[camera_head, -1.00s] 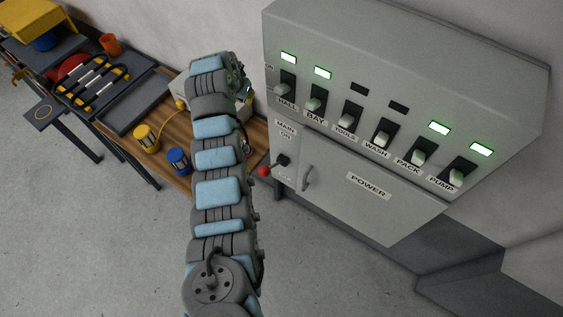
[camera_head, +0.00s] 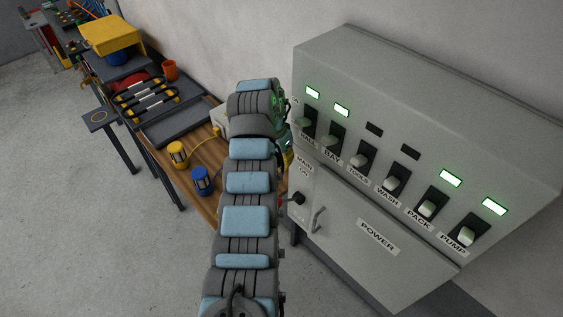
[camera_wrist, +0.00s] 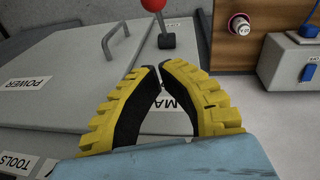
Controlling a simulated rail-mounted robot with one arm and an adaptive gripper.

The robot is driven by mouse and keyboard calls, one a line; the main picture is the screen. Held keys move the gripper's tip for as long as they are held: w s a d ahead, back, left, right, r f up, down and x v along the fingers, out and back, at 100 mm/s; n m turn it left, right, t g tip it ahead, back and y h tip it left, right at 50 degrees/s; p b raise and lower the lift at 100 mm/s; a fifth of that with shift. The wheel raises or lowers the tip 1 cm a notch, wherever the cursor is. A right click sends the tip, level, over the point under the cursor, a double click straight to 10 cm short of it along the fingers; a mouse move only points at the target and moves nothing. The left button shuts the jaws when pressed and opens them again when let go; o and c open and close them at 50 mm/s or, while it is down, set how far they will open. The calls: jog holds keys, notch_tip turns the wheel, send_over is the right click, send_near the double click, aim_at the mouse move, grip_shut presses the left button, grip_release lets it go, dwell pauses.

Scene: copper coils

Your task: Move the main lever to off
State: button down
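The main lever has a black pivot (camera_head: 299,198) on the grey power cabinet (camera_head: 345,215), below the "MAIN ON" label (camera_head: 304,166). Its red ball is almost fully hidden behind my arm in the head view. In the wrist view, the lever's red ball (camera_wrist: 153,4) is cut by the top edge, above its black base (camera_wrist: 167,41). My gripper (camera_wrist: 156,68) has yellow fingers with black pads, tips nearly together and nothing held. It appears just short of the lever base, over the partly covered main label. The head view hides my gripper behind the arm.
A row of switches (camera_head: 361,158) with several green lights runs above the cabinet door, which has a handle (camera_head: 318,219). A wooden bench (camera_head: 203,205) with yellow (camera_head: 177,154) and blue (camera_head: 202,180) canisters stands at left. Open floor lies in front.

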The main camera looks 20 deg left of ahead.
aim_at(288, 200)
jog(key=d+f, duration=0.1)
jog(key=f, duration=0.9)
jog(key=d+f, duration=0.1)
jog(key=f, duration=0.4)
jog(key=shift+w+d+p, duration=0.2)
jog(key=shift+d+p, duration=0.1)
